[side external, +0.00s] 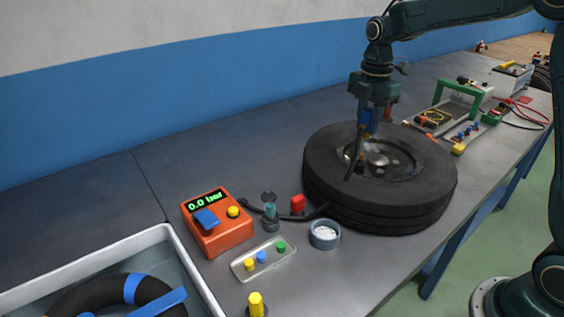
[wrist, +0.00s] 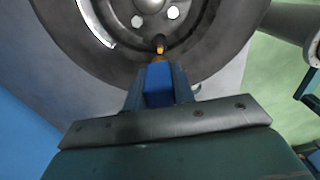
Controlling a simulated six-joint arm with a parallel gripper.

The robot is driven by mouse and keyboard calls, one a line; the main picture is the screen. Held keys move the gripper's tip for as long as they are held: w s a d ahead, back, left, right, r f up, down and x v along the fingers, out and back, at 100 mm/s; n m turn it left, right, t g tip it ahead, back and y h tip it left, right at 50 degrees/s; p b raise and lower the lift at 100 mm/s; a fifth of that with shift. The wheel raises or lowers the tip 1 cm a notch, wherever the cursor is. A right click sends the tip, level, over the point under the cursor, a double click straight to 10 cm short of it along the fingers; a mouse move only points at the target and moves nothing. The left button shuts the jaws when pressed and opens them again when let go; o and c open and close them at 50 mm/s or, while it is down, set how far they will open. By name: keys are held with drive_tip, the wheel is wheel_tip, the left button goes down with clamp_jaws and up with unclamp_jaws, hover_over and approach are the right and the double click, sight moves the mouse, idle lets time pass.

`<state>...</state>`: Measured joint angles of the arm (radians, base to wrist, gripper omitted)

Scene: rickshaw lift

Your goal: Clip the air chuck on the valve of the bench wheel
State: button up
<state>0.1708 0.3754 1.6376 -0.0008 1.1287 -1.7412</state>
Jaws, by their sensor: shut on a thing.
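The bench wheel (side external: 325,185), a black tyre on a dark rim, lies flat on the bench. My gripper (side external: 371,124) is above the far part of its rim and points down. It is shut on the blue air chuck (side external: 368,118). In the wrist view the chuck (wrist: 159,84) sits between my two fingers (wrist: 158,92), with a brass-coloured tip (wrist: 160,46) close to the rim. A black hose (side external: 354,158) hangs from the chuck over the wheel. The valve is not clear in either view, and I cannot tell whether the tip touches it.
An orange inflator (side external: 216,226) reading 0.0 bar stands left of the wheel. A small round tin (side external: 325,235), a red-capped item (side external: 298,204) and a tray of coloured caps (side external: 262,259) lie nearby. A grey bin (side external: 190,258) is at front left. Green-framed equipment (side external: 440,100) stands behind right.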

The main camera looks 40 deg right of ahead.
sight(366, 134)
drive_tip(key=shift+f, duration=1.7)
drive_tip(key=shift+f, duration=1.6)
idle(2.9)
drive_tip(key=shift+r, duration=1.4)
idle(0.4)
